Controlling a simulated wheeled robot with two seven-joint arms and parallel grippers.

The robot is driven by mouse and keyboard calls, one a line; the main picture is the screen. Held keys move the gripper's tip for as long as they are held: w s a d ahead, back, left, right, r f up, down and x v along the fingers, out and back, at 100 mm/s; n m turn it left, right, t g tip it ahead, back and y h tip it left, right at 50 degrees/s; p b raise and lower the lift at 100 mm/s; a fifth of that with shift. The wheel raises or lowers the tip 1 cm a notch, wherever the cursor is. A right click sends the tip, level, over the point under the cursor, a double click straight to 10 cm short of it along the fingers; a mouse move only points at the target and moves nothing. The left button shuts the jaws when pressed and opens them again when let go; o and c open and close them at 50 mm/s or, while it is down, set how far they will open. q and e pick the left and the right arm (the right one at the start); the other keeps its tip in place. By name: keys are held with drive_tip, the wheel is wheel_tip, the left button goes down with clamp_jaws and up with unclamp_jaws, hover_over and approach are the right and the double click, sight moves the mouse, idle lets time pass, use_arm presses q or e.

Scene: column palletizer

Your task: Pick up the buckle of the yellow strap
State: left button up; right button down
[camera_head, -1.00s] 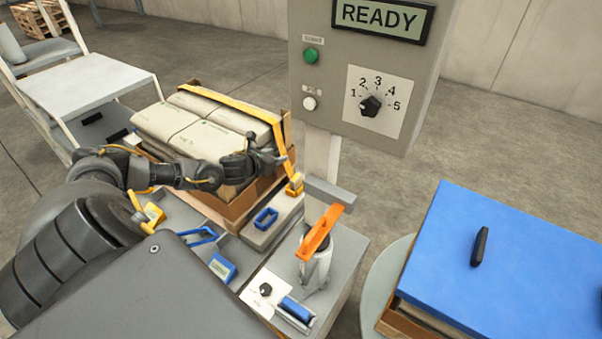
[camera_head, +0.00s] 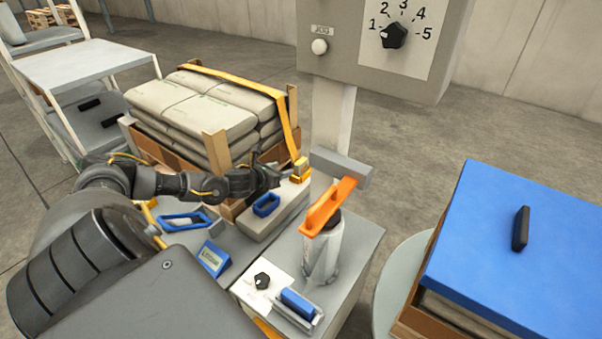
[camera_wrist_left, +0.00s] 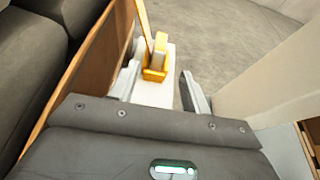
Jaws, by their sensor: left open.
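The yellow strap (camera_head: 285,115) runs over the stacked sacks and down the near right corner of the load. Its yellow buckle (camera_head: 300,170) sits at the strap's lower end, by the grey block with the blue handle. My left gripper (camera_head: 284,175) is just left of the buckle, its fingers pointing toward it. In the left wrist view the buckle (camera_wrist_left: 156,66) stands ahead, between the two open fingers (camera_wrist_left: 160,90) and nearer the left one. The gripper is open and holds nothing. My right gripper is not in view.
The wooden crate of sacks (camera_head: 215,146) stands close behind my left gripper. A grey post (camera_head: 332,120) with a control box (camera_head: 375,45) rises right of the buckle. An orange handle (camera_head: 328,207) stands in front. A blue-lidded box (camera_head: 530,250) is at right.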

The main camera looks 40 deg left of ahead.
sight(298, 163)
use_arm(q)
drive_tip(key=shift+x, duration=2.85)
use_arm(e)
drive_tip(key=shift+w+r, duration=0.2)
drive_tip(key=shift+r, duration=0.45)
use_arm(q)
drive_tip(key=b+x, duration=0.1)
drive_tip(key=x, duration=0.3)
drive_tip(key=shift+w, duration=0.15)
drive_tip(key=shift+w+a+f, duration=0.1)
drive_tip(key=shift+w+f, duration=0.15)
drive_tip(key=shift+w, duration=0.15)
drive_tip(key=c, duration=0.4)
clamp_jaws()
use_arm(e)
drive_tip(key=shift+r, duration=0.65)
